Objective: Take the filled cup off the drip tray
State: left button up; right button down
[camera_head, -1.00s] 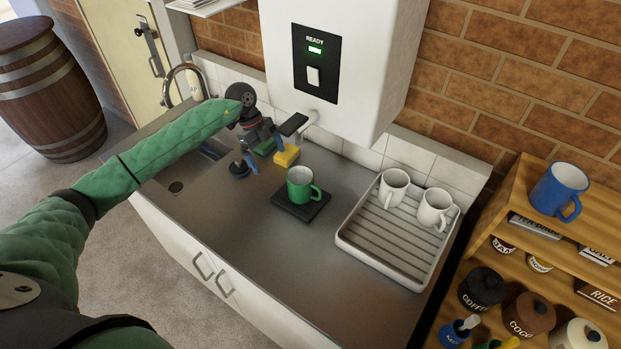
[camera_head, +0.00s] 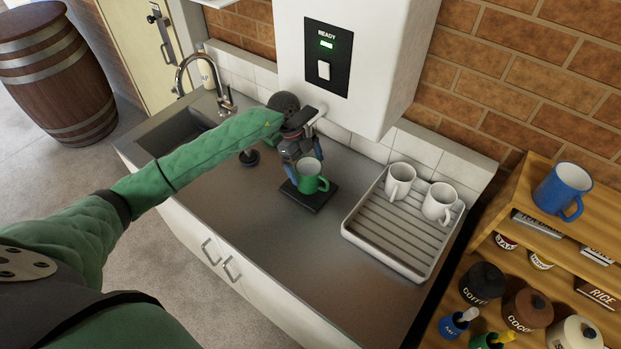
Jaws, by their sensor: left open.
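The green cup (camera_head: 309,185) stands upright on the small dark drip tray (camera_head: 313,203) on the counter, below the white water heater. What is inside the cup cannot be made out. My left gripper (camera_head: 305,172) is open, with its blue-tipped fingers pointing down on either side of the cup's upper part. I cannot tell whether the fingers touch it. The cup's handle is on the right side. My right gripper is not in view.
A white heater (camera_head: 385,55) with a lit READY panel hangs above the tray. A draining rack (camera_head: 392,246) with two white mugs is to the right. A wooden shelf with jars and a blue mug (camera_head: 563,188) stands farther right. The front counter is clear.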

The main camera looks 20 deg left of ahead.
pick_arm(q)
jog(key=b+x, duration=0.1)
jog(key=x, duration=0.3)
jog(key=shift+b, duration=0.35)
jog(key=shift+s, duration=0.1)
jog(key=c, duration=1.5)
